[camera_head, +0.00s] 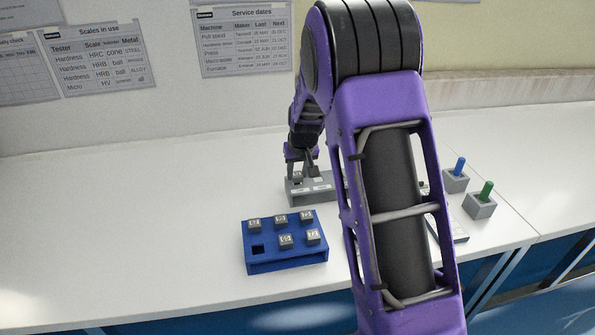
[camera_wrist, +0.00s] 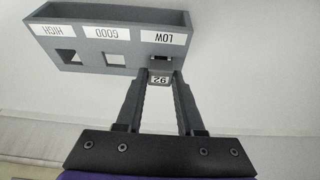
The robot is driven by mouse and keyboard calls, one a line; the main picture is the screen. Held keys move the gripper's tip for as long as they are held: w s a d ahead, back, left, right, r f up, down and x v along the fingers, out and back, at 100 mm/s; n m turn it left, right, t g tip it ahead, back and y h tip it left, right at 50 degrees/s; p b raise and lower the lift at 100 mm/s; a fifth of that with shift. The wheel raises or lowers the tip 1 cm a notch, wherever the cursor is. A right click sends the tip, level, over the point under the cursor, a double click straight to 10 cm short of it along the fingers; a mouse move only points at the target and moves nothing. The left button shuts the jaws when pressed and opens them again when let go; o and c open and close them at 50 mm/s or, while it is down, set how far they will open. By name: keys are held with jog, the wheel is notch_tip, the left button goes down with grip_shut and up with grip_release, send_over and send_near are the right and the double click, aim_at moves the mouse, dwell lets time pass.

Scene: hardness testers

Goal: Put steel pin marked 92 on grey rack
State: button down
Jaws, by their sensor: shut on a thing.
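The steel pin marked 92 (camera_wrist: 160,79) is a small grey square-topped piece between my gripper's fingertips (camera_wrist: 160,76) in the wrist view. My gripper is shut on it. The grey rack (camera_wrist: 90,14) shows upside down there, with labels HIGH, GOOD and LOW and square holes below HIGH and GOOD. The pin is at the LOW end, beside a dark opening below that label. I cannot tell whether its lower end is in the hole. In the head view my gripper (camera_head: 302,172) is over the grey rack (camera_head: 325,190), which my arm partly hides.
A blue rack (camera_head: 290,262) stands in front with several square-topped steel pins and one empty hole. Two grey blocks hold a blue peg (camera_head: 459,167) and a green peg (camera_head: 486,191) at the right. The white bench (camera_head: 130,220) is clear on the left.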

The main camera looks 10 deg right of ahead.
jog(key=shift+f, duration=0.3)
jog(key=shift+c, duration=2.2)
grip_release()
jog(key=shift+r, duration=0.1)
jog(key=p+v, duration=0.2)
jog(key=v, duration=1.5)
jog(key=shift+s, duration=0.15)
jog(key=shift+r, duration=0.1)
